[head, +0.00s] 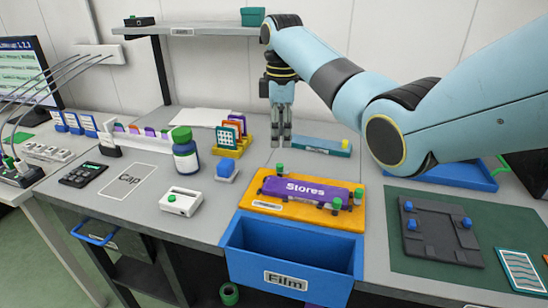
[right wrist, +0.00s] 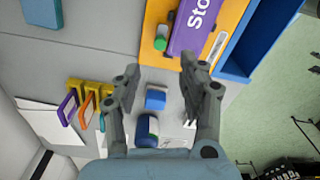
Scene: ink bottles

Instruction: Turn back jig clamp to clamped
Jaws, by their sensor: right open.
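A dark grey jig plate (head: 437,232) lies on the green mat at the right of the table. It carries several blue knobs, with one at the back left (head: 408,207) and one at the right (head: 466,223). I cannot tell for sure which is the back clamp or how it is turned. My right gripper (head: 281,140) points down behind the orange board, well left of the jig. In the right wrist view (right wrist: 158,78) its fingers are apart with nothing between them. The jig is not in the right wrist view. My left gripper is not in view.
An orange board (head: 252,201) with a purple "Stores" bar (head: 300,188) and green-topped posts stands between gripper and jig. In front is a blue "Film" bin (head: 245,262). A blue tray (head: 470,182) lies behind the mat. A green-capped bottle (head: 186,160) stands left.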

